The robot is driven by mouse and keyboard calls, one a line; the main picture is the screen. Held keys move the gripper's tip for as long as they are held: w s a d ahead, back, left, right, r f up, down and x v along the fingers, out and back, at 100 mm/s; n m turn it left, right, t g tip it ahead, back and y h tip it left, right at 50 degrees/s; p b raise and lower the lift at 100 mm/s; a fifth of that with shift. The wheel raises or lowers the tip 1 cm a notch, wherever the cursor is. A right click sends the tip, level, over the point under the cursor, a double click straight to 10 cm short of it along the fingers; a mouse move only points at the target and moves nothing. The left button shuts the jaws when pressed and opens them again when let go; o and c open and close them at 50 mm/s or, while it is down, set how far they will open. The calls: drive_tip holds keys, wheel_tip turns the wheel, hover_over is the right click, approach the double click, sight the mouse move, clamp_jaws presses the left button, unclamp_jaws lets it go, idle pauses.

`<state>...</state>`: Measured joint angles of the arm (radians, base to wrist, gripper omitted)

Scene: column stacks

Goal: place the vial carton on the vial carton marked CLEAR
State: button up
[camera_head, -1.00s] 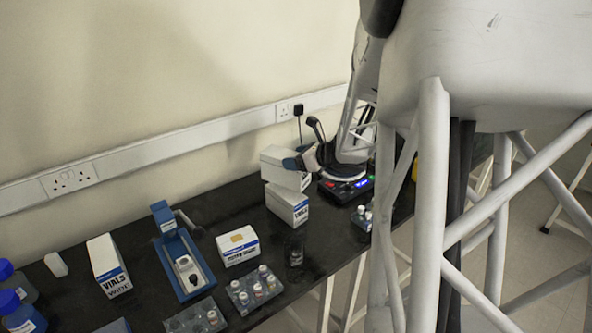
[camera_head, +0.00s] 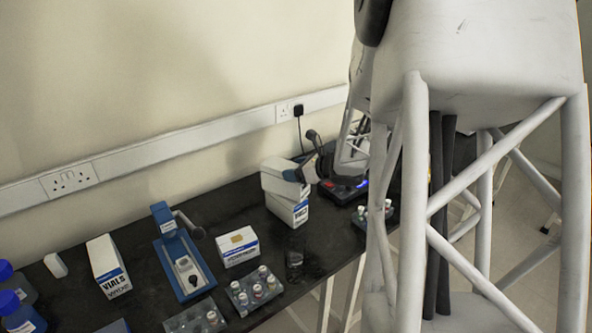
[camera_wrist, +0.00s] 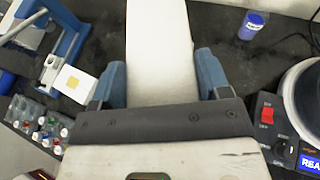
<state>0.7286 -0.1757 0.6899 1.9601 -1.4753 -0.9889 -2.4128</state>
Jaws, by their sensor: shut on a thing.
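My gripper (camera_wrist: 160,82) is shut on a plain white vial carton (camera_wrist: 158,45), with one blue finger on each side of it. In the head view this held carton (camera_head: 280,180) is directly above another white vial carton (camera_head: 285,208), which stands on the bench with a blue band and a VIALS label. The two look nearly aligned, with little or no gap; I cannot tell if they touch. The smaller word under VIALS is too small to read. Another VIALS carton (camera_head: 108,266) stands at the left, its second word also unclear.
A glass beaker (camera_head: 294,260) stands in front. A blue-capped bottle (camera_wrist: 252,22) shows in the wrist view.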

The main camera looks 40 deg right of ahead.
drive_tip(key=shift+f, duration=0.1)
drive_tip(key=o, duration=1.8)
drive_tip(key=shift+c, duration=0.2)
drive_tip(key=shift+s, duration=0.1)
drive_tip(key=v, duration=1.2)
drive_tip(key=shift+d, duration=0.1)
drive_tip(key=shift+w, duration=0.2)
